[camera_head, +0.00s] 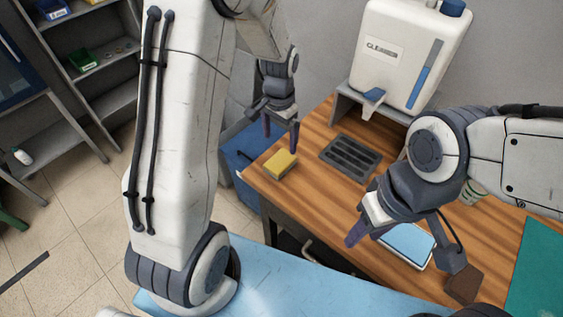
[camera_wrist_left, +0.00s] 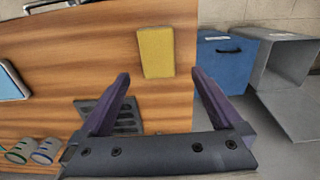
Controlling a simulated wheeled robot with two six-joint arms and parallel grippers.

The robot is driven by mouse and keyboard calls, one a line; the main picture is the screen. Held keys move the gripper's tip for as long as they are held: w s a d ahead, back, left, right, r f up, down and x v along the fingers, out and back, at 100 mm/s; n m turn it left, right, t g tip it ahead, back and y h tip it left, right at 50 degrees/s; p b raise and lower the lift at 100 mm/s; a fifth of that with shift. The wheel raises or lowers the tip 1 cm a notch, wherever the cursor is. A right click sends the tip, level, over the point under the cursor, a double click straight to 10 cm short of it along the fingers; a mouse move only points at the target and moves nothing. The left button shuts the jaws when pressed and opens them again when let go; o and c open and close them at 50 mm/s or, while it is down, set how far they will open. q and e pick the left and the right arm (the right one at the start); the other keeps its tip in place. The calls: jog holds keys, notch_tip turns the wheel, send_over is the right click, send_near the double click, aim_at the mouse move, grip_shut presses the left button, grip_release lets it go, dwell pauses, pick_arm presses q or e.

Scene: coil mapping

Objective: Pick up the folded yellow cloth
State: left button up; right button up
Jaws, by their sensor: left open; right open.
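The folded yellow cloth (camera_head: 280,164) is a small block-like pad lying on the wooden table near its left corner. In the left wrist view the cloth (camera_wrist_left: 156,52) lies flat on the wood, beyond and between the fingertips. My left gripper (camera_head: 282,134) is open and empty above the table, just behind and above the cloth, not touching it. Its two fingers show in the left wrist view (camera_wrist_left: 160,78). My right gripper (camera_head: 400,250) is open over the right part of the table, near a light-blue tray, with no object seen between its fingers.
A dark slotted grate (camera_head: 350,156) lies right of the cloth. A white dispenser (camera_head: 408,50) stands at the back. A light-blue tray (camera_head: 408,243) and a brown pad (camera_head: 464,284) lie at the right. A blue bin (camera_head: 240,158) stands beside the table's left edge.

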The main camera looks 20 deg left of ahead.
aim_at(280, 160)
pick_arm(q)
notch_tip(280, 160, down, 4)
jog(key=shift+s+r, duration=0.1)
jog(key=shift+r, duration=0.1)
notch_tip(280, 160, down, 5)
jog(key=shift+s+d+r+p, duration=0.15)
jog(key=shift+p, duration=0.75)
jog(key=shift+f, duration=0.45)
jog(key=c, duration=1.4)
jog(key=shift+r, duration=0.1)
